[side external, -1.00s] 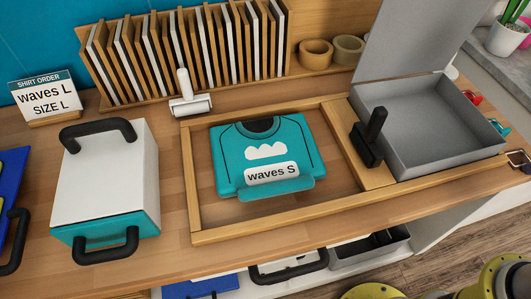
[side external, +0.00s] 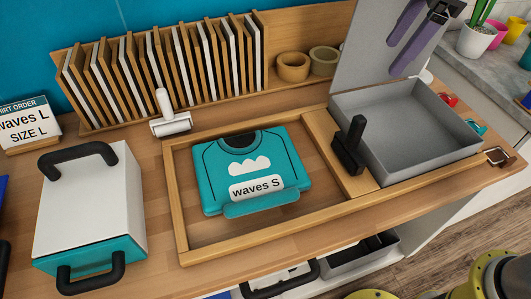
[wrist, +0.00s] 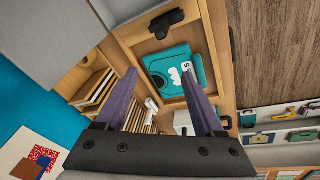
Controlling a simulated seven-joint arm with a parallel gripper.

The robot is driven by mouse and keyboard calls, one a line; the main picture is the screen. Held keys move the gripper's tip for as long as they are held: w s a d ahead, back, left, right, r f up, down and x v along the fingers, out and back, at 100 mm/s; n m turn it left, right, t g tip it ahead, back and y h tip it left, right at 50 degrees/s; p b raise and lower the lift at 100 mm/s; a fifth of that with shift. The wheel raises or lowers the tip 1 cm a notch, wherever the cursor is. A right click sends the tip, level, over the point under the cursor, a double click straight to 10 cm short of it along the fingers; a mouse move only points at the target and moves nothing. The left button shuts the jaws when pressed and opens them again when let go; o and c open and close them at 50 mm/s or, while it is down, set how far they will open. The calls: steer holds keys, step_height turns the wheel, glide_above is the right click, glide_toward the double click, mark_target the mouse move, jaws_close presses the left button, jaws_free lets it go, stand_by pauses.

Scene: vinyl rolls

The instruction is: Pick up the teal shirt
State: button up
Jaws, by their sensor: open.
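The teal shirt (side external: 258,168) is a folded block with a dark collar, a white wave print and a "waves S" label. It lies inside the wooden frame (side external: 225,250) on the bench, and also shows in the wrist view (wrist: 168,68). My gripper (side external: 420,38) has purple fingers and is at the upper right, in front of the grey box's raised lid, well above and apart from the shirt. In the wrist view, my gripper (wrist: 165,102) is open, with nothing between its fingers.
A white and teal box with black handles (side external: 90,205) stands left of the frame. A black-handled tool (side external: 348,150) is on the frame's right. An open grey box (side external: 410,140) stands at right. A rack of boards (side external: 165,65), a white roller (side external: 168,115) and tape rolls (side external: 293,66) are behind.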

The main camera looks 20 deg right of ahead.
steer(key=w+a+f+n+g, duration=0.1)
steer(key=a+f+n, duration=0.15)
steer(key=a, duration=0.45)
steer(key=w+a+f+n+g, duration=0.1)
steer(key=a+f, duration=0.3)
steer(key=a, duration=0.3)
steer(key=n+h, duration=0.1)
steer(key=n, duration=0.1)
glide_above(262, 199)
steer(key=shift+g, duration=0.3)
steer(key=f, duration=1.6)
steer(key=shift+s+a, duration=0.25)
steer(key=shift+w+d+f, duration=0.15)
steer(key=shift+f, duration=1.25)
steer(key=shift+w+d+f, duration=0.1)
steer(key=shift+d+f, duration=0.05)
steer(key=shift+f, duration=1.2)
jaws_close()
